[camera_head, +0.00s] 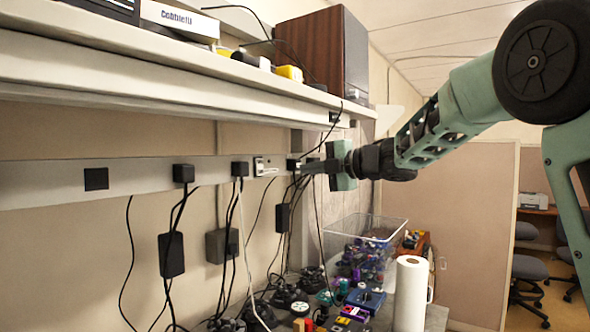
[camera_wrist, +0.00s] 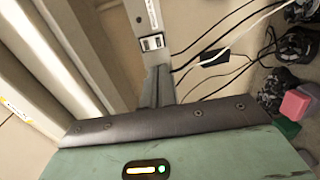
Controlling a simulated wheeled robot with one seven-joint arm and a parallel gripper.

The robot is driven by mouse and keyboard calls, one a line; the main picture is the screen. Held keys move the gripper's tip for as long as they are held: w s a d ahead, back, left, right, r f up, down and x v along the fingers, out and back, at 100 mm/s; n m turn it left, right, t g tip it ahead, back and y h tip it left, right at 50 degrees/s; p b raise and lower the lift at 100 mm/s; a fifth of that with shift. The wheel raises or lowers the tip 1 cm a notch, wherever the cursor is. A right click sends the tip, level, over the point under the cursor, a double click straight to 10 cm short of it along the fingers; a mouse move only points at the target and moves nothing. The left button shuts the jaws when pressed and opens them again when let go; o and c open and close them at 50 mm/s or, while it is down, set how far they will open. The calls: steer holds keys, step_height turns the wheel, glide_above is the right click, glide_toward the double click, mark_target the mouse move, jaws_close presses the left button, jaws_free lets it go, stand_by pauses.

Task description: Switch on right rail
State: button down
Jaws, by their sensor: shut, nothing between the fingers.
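A long grey power rail (camera_head: 130,180) runs along the wall under the shelf, with black plugs in it. Toward its right part sits a pale socket or switch plate (camera_head: 262,167). My gripper (camera_head: 308,167) is in front of the rail's right part, to the right of the plate. In the wrist view its fingers (camera_wrist: 160,72) are together and empty, just below the plate. I cannot tell whether they touch the rail. The rail's right end is partly hidden behind my gripper.
A shelf (camera_head: 150,75) with a brown speaker (camera_head: 325,50) overhangs the rail. Black cables and adapters (camera_head: 171,255) hang below. A clear bin (camera_head: 365,235), a paper roll (camera_head: 411,293) and small parts crowd the bench.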

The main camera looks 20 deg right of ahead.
mark_target(262, 173)
steer(key=p+x, duration=0.5)
steer(key=x, duration=0.7)
steer(key=shift+r, duration=0.15)
steer(key=shift+w+a+p, duration=0.2)
steer(key=shift+w+p, duration=0.15)
steer(key=shift+a+f+b, duration=0.1)
steer(key=shift+f+b, duration=0.4)
steer(key=shift+b, duration=0.4)
steer(key=shift+w+r, duration=0.1)
steer(key=shift+r, duration=0.15)
